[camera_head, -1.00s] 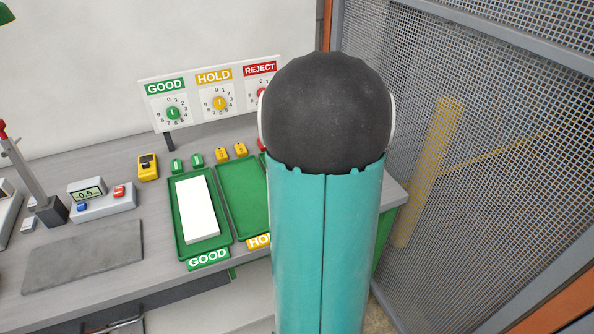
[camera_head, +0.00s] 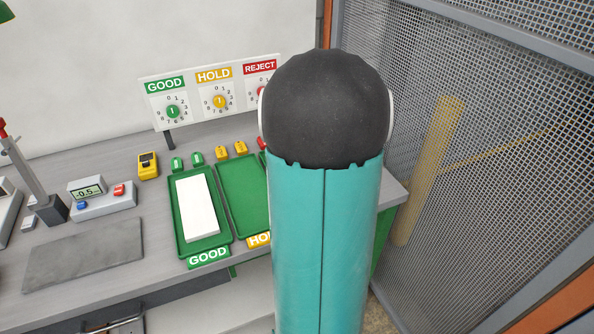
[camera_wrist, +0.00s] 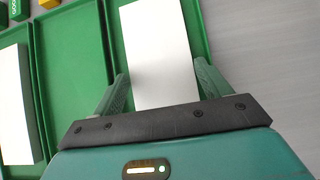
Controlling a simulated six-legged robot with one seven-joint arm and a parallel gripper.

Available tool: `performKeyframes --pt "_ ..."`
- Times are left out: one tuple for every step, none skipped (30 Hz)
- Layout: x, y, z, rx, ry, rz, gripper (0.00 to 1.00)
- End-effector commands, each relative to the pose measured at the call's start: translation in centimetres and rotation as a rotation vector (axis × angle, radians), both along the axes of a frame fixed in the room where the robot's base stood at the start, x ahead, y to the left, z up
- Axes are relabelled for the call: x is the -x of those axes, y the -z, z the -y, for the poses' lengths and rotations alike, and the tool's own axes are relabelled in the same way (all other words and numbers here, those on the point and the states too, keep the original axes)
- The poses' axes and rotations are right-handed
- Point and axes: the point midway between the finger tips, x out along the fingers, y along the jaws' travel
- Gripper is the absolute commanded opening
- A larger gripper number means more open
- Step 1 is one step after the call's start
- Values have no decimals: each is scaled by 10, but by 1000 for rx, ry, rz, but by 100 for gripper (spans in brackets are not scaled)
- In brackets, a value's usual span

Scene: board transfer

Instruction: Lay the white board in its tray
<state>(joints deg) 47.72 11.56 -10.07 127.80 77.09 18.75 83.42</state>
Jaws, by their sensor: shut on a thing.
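A white board (camera_wrist: 158,50) lies lengthwise between the two green fingers of my gripper (camera_wrist: 161,76) in the wrist view. My gripper is shut on it. Under it is the right-hand green tray (camera_wrist: 198,35); I cannot tell whether the board touches the tray floor. Another white board (camera_head: 200,208) lies in the green tray labelled GOOD (camera_head: 181,232); it also shows at the left of the wrist view (camera_wrist: 14,100). The tray labelled HOLD (camera_head: 240,185) is empty where visible. In the head view my arm hides my gripper, the held board and the right-hand tray.
A sign panel with GOOD, HOLD and REJECT dials (camera_head: 217,92) stands behind the trays. A scale display (camera_head: 103,198), a yellow device (camera_head: 148,165) and a grey mat (camera_head: 82,248) are to the left. A mesh fence (camera_head: 470,130) stands right of the bench.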

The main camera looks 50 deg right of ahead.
Motion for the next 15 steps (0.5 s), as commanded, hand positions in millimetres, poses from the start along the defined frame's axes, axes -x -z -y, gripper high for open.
performKeyframes --pt "0 0 0 0 0 0 50" --pt "0 0 0 0 0 0 49" --pt "0 0 0 0 0 0 49" --pt "0 0 0 0 0 0 49" --pt "0 0 0 0 0 0 49" --pt "1 -1 -1 0 0 0 49" --pt "2 -1 -1 0 0 0 49" --pt "4 -2 -2 1 0 1 49" --pt "7 -3 -4 1 0 1 49" --pt "9 -5 -6 1 1 0 49" --pt "12 -6 -7 2 0 1 49" --pt "16 -8 -10 2 0 1 49" --pt "19 -10 -11 2 0 1 49" --pt "22 -11 -13 2 1 1 49" --pt "24 -12 -14 1 1 0 49"
